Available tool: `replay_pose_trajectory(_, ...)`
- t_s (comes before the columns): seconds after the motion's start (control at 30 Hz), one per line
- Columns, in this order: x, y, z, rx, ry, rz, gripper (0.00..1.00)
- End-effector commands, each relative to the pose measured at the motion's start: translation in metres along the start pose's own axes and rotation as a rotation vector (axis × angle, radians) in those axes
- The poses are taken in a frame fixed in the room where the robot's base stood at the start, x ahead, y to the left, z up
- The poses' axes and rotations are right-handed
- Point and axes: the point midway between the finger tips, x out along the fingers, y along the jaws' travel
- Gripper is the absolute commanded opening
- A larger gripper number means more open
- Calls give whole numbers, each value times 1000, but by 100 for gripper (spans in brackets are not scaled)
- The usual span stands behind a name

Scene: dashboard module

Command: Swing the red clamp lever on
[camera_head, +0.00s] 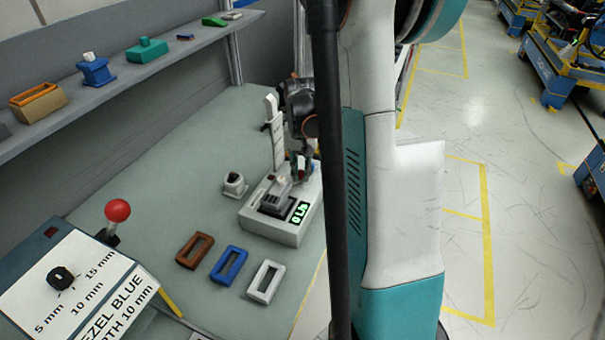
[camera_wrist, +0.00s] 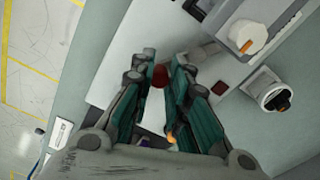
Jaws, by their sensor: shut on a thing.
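The red clamp lever (camera_wrist: 159,74) shows as a small red end between my fingertips in the wrist view; the rest of it is hidden by the fingers. My gripper (camera_head: 301,170) is shut on it, over the back right part of the white module (camera_head: 270,231) on the bench. The module has a dark slotted part on top and a green lit display (camera_head: 299,212). In the head view my fingers and wrist cover most of the lever, so its angle cannot be told.
A small white knob unit (camera_head: 235,185) stands left of the module. Brown (camera_head: 195,250), blue (camera_head: 229,264) and white (camera_head: 265,281) frames lie in front. A red ball handle (camera_head: 118,210) and sloped panel (camera_head: 75,285) are at front left. A tall white post (camera_head: 273,135) stands behind the module.

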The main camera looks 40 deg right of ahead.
Motion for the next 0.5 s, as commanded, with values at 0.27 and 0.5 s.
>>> replay_pose_trajectory(0.27,0,-8,-9,-256,0,0,0)
replay_pose_trajectory(0.5,0,-14,-14,-434,0,0,0)
